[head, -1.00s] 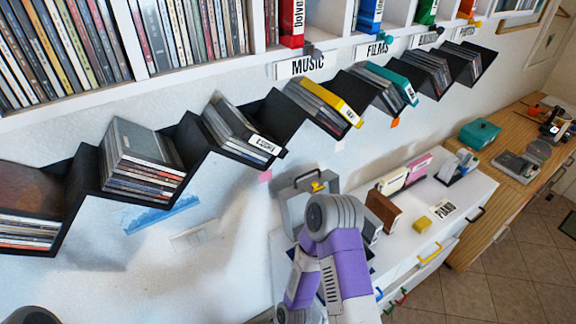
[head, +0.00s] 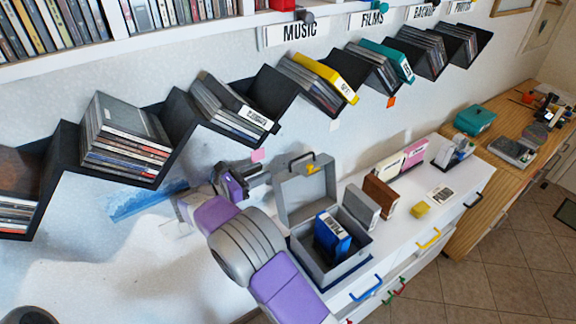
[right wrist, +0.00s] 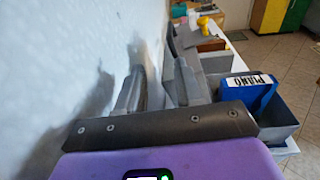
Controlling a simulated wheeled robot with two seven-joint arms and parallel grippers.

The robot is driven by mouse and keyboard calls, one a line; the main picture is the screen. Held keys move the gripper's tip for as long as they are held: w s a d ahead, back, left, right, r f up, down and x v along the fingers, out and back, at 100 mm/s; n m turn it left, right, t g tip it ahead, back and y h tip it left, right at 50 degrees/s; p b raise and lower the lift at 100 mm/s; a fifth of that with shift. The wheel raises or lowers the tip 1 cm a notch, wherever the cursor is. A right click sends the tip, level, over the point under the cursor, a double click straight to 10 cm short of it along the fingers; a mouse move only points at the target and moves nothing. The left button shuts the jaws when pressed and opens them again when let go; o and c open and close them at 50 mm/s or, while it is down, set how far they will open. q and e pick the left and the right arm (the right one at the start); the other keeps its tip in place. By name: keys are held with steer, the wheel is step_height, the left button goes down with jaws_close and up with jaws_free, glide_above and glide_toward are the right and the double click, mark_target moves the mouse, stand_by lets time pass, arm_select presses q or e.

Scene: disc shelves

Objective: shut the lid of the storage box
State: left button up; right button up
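The grey storage box (head: 348,268) stands on the white cabinet with its lid (head: 305,193) raised at the wall side. A dark handle and a yellow latch show on the lid. A blue case (head: 331,234) stands inside the box. The box (right wrist: 280,133) and blue case (right wrist: 245,94) also show at the right in the right wrist view. My right gripper (head: 262,170) is just left of the raised lid, near the wall. Its fingers (right wrist: 160,92) look parted, with nothing clearly between them. I cannot tell whether it touches the lid. My left gripper is out of view.
Black zigzag shelves (head: 180,155) with discs hang on the wall above. A wooden counter (head: 500,180) lies farther right.

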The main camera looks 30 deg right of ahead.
steer(key=shift+g+h, duration=0.6)
steer(key=shift+g, duration=0.1)
steer(key=d, duration=0.9)
steer(key=shift+d+f, duration=0.1)
steer(key=shift+d, duration=0.3)
jaws_close()
